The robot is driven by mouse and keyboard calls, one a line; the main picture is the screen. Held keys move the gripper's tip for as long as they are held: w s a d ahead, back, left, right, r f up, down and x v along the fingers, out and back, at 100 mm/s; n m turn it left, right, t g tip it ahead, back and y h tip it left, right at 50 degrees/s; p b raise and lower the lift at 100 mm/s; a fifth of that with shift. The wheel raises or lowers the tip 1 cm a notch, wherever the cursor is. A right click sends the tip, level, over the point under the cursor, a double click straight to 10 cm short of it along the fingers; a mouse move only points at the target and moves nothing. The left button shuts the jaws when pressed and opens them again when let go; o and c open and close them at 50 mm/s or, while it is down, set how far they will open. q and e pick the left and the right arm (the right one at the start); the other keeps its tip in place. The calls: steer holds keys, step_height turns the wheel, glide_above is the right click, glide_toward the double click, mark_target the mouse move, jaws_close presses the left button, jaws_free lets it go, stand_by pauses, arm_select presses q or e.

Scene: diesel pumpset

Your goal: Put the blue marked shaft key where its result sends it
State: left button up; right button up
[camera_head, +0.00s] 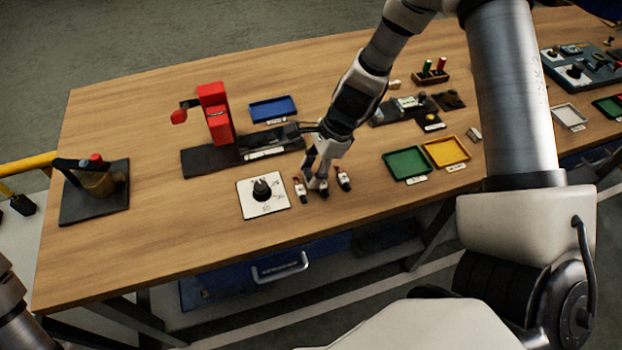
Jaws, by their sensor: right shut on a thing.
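My right gripper (322,188) is low over the table's front part, fingers pointing down. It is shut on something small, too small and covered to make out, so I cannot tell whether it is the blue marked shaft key. No shaft key with a blue mark shows clearly elsewhere. A green tray (407,164) and a yellow tray (446,152) lie side by side to the right of this gripper, with labels in front. A blue tray (273,109) lies farther back on the left. My left gripper is out of view.
A white plate with a black knob (262,192) lies just left of the gripper. A red device (215,114) stands on a dark base behind it. Small fixtures (405,108) stand behind the green tray. The wooden table (130,230) is bare at front left.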

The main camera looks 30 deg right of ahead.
steer(key=shift+w+a+f, duration=0.1)
steer(key=shift+f, duration=0.3)
steer(key=shift+s+f+b, duration=0.2)
steer(key=shift+f+b, duration=0.2)
steer(key=shift+f, duration=0.15)
steer(key=shift+s+f+b, duration=0.2)
steer(key=shift+f+b, duration=0.2)
steer(key=shift+f, duration=0.1)
steer(key=shift+w+f, duration=0.15)
steer(key=shift+w, duration=0.2)
steer(key=o, duration=0.9)
steer(key=shift+f, duration=0.1)
steer(key=o, duration=0.4)
steer(key=shift+s, duration=0.2)
